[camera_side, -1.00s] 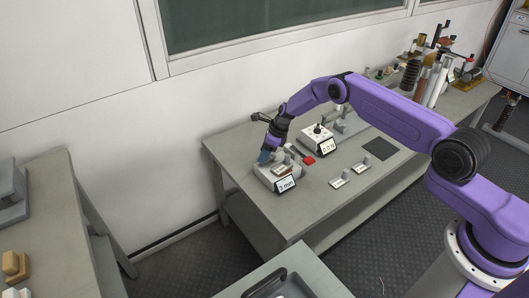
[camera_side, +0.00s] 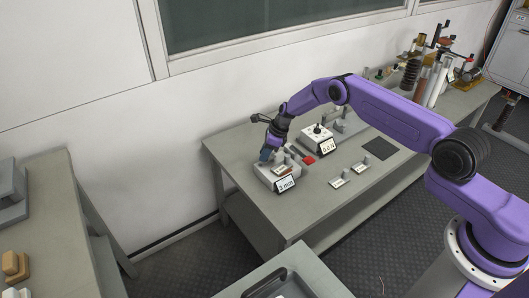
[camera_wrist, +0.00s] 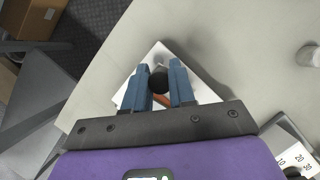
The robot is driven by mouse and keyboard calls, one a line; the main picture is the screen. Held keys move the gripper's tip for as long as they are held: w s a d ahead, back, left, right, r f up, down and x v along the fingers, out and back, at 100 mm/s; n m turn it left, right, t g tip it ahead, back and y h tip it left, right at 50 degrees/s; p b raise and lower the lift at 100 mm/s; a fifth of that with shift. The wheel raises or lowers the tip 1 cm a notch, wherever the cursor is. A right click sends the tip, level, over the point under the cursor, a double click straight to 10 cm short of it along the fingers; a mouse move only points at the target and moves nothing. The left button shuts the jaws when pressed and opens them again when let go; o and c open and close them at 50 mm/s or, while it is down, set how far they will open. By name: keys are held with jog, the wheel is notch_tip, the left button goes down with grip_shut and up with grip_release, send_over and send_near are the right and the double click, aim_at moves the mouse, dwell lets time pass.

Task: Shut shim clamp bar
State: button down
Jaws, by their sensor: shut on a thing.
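In the side view a light grey fixture (camera_side: 264,176) with a sign reading "3 mm" (camera_side: 285,184) stands at the left end of the bench. My gripper (camera_side: 265,156) is over its back left part, with blue fingers pointing down. In the wrist view my gripper (camera_wrist: 160,84) is shut on a dark round knob (camera_wrist: 158,79), one blue finger on each side. A whitish plate (camera_wrist: 127,72) lies below the knob, and a small orange-brown part (camera_wrist: 162,101) shows between the fingers. The clamp bar itself cannot be clearly made out; the fingers and palm hide much of the fixture.
A second grey box (camera_side: 318,138) with a knob and a display stands behind and to the right. A red block (camera_side: 309,160) lies near the fixture. Two small labelled stands and a dark mat (camera_side: 380,148) are further right. The bench front (camera_side: 300,210) is clear.

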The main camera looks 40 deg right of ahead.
jog(key=n, duration=0.1)
jog(key=s+n+g, duration=0.1)
jog(key=n, duration=0.2)
jog(key=shift+s+d+n+g+y, duration=0.2)
jog(key=shift+d+n+g+y, duration=0.1)
jog(key=shift+n+y, duration=0.1)
jog(key=shift+s+d+n+g, duration=0.1)
jog(key=shift+s+n+g, duration=0.15)
jog(key=shift+n, duration=0.45)
jog(key=shift+s+d+n+g, duration=0.1)
jog(key=shift+n+g, duration=0.25)
jog(key=shift+n, duration=0.35)
jog(key=c, duration=0.9)
grip_release()
jog(key=shift+c, duration=0.2)
jog(key=v, duration=1.7)
jog(key=shift+d+r, duration=0.15)
jog(key=shift+d, duration=0.05)
